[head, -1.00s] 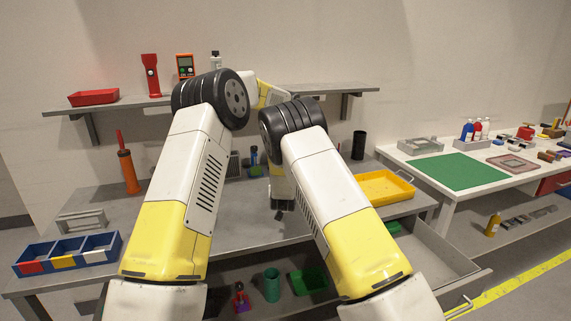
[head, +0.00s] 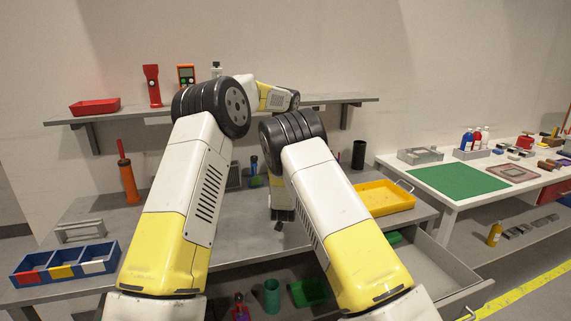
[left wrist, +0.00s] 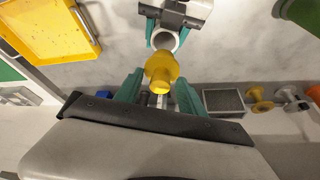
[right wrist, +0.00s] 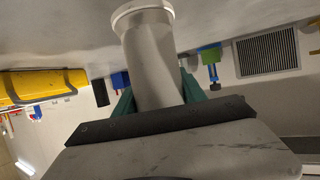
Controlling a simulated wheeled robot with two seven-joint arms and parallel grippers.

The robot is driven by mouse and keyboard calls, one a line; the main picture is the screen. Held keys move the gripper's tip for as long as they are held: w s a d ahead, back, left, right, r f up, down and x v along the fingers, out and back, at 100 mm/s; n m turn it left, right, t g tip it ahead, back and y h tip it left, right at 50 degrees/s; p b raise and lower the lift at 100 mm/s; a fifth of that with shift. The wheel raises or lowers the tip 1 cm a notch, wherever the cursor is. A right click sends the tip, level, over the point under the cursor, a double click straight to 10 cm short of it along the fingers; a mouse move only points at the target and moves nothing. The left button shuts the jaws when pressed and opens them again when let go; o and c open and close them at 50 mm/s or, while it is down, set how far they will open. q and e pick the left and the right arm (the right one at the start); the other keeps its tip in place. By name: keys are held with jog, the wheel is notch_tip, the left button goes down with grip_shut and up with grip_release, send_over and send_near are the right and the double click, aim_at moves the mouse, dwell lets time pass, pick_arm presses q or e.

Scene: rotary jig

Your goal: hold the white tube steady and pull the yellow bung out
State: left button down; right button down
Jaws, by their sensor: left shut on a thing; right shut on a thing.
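The yellow bung (left wrist: 161,70) is between the teal fingers of my left gripper (left wrist: 158,88), which is shut on it. The white tube (left wrist: 165,39) shows in the left wrist view just beyond the bung, its open end visible and apart from the bung. My right gripper's teal fingers hold the tube there. In the right wrist view the white tube (right wrist: 152,62) stands between the fingers of my right gripper (right wrist: 157,98), its flared rim at the top. In the head view my arms hide the tube and bung.
A yellow tray (head: 385,197) lies on the grey bench to the right, above an open drawer (head: 440,265). A blue divided bin (head: 66,265) and an orange pump-like tool (head: 129,182) stand at the left. A wall shelf (head: 130,115) runs behind my arms.

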jog(key=c, duration=0.6)
grip_release()
